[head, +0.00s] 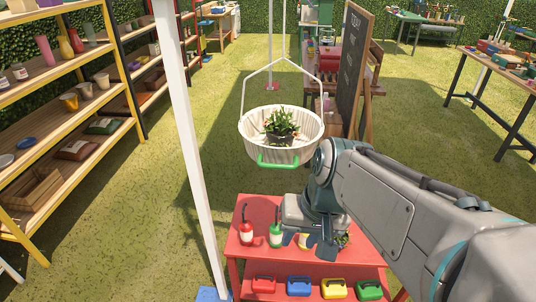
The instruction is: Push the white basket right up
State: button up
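The white basket (250,124) hangs in mid-picture from thin white rods, beyond the red table. It is round and ribbed, with a green handle (277,164) on its near side. A dark pot with a leafy plant (281,124) and small reddish flowers sits inside it. My gripper (307,241) points down over the red table, nearer to me than the basket, below it and to its right in the picture. It is apart from the basket. Its fingers look spread, and I see nothing held between them. My arm comes in from the lower right.
A white post (187,130) stands left of the basket. A chalkboard (354,70) stands behind right.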

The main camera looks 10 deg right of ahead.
jog(key=w+f+m+y+b, duration=0.1)
jog(key=w+m+y+b, duration=0.1)
jog(key=w+m+y, duration=0.15)
jog(key=m+t+y+b, duration=0.4)
jog(key=m+t+y, duration=0.3)
jog(key=m, duration=0.1)
send_near(282, 166)
jog(key=p+x, duration=0.2)
jog(key=x, duration=0.9)
jog(key=shift+w+a+f, duration=0.1)
jog(key=shift+a+f, duration=0.05)
jog(key=shift+a, duration=0.05)
grip_shut()
